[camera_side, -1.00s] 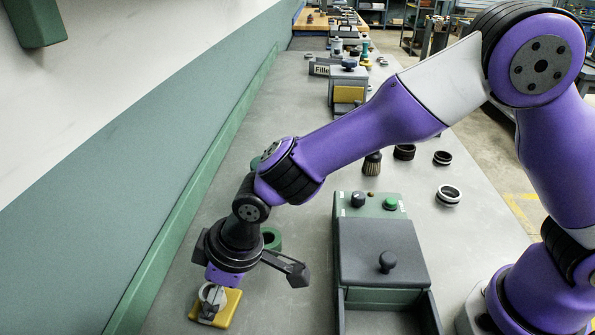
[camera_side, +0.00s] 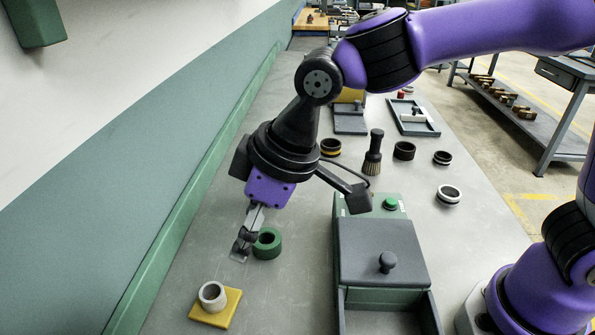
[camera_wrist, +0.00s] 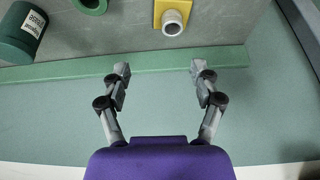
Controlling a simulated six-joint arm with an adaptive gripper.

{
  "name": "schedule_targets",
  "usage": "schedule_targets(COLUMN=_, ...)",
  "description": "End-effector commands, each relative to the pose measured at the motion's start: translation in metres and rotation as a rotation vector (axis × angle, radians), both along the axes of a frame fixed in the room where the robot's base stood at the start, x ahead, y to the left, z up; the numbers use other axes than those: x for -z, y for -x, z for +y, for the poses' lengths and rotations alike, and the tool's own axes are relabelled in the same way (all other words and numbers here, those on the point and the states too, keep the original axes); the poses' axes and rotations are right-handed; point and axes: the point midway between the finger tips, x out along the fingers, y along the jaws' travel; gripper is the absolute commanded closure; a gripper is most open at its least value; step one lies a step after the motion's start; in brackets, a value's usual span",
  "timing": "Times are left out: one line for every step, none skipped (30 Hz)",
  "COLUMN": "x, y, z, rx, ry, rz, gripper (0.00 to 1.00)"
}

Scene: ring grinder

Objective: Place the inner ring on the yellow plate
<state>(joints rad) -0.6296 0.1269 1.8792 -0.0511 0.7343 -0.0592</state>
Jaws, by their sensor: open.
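The inner ring (camera_side: 212,295) is a pale grey-white ring. It sits upright on the yellow plate (camera_side: 229,311) at the lower left of the side view. In the wrist view the ring (camera_wrist: 172,23) and the yellow plate (camera_wrist: 160,8) show at the top, right of centre. My gripper (camera_side: 240,250) is above and behind the plate in the side view, apart from the ring. In the wrist view my gripper (camera_wrist: 158,68) has its two fingers spread wide with nothing between them.
A green ring (camera_side: 267,243) lies on the bench beside my gripper in the side view. A grey-green box with a knobbed lid (camera_side: 380,252) stands to the right. A brush (camera_side: 373,155) and several dark rings stand farther back. A green canister (camera_wrist: 22,35) shows in the wrist view.

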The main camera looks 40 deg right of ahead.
Motion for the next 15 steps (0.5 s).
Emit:
schedule_targets(x=-0.011, y=-0.001, z=-0.023, rx=0.060, ry=-0.007, rz=-0.012, gripper=0.27)
schedule_targets(x=-0.016, y=-0.001, z=-0.039, rx=0.101, ry=-0.010, rz=-0.017, gripper=0.27)
schedule_targets(x=-0.024, y=0.002, z=-0.063, rx=0.163, ry=-0.013, rz=-0.023, gripper=0.27)
schedule_targets(x=-0.028, y=0.005, z=-0.081, rx=0.214, ry=-0.016, rz=-0.030, gripper=0.27)
schedule_targets(x=-0.032, y=0.010, z=-0.100, rx=0.266, ry=-0.018, rz=-0.035, gripper=0.27)
schedule_targets(x=-0.036, y=0.018, z=-0.123, rx=0.335, ry=-0.022, rz=-0.042, gripper=0.27)
schedule_targets(x=-0.038, y=0.025, z=-0.138, rx=0.385, ry=-0.024, rz=-0.049, gripper=0.27)
schedule_targets(x=-0.039, y=0.032, z=-0.153, rx=0.434, ry=-0.026, rz=-0.053, gripper=0.27)
schedule_targets(x=-0.040, y=0.042, z=-0.170, rx=0.494, ry=-0.029, rz=-0.061, gripper=0.27)
schedule_targets(x=-0.039, y=0.050, z=-0.181, rx=0.536, ry=-0.030, rz=-0.065, gripper=0.27)
schedule_targets(x=-0.038, y=0.057, z=-0.190, rx=0.574, ry=-0.030, rz=-0.068, gripper=0.27)
schedule_targets(x=-0.037, y=0.065, z=-0.201, rx=0.618, ry=-0.032, rz=-0.075, gripper=0.27)
schedule_targets(x=-0.036, y=0.071, z=-0.207, rx=0.646, ry=-0.032, rz=-0.077, gripper=0.27)
schedule_targets(x=-0.034, y=0.075, z=-0.212, rx=0.670, ry=-0.033, rz=-0.079, gripper=0.27)
schedule_targets(x=-0.033, y=0.080, z=-0.217, rx=0.696, ry=-0.034, rz=-0.081, gripper=0.27)
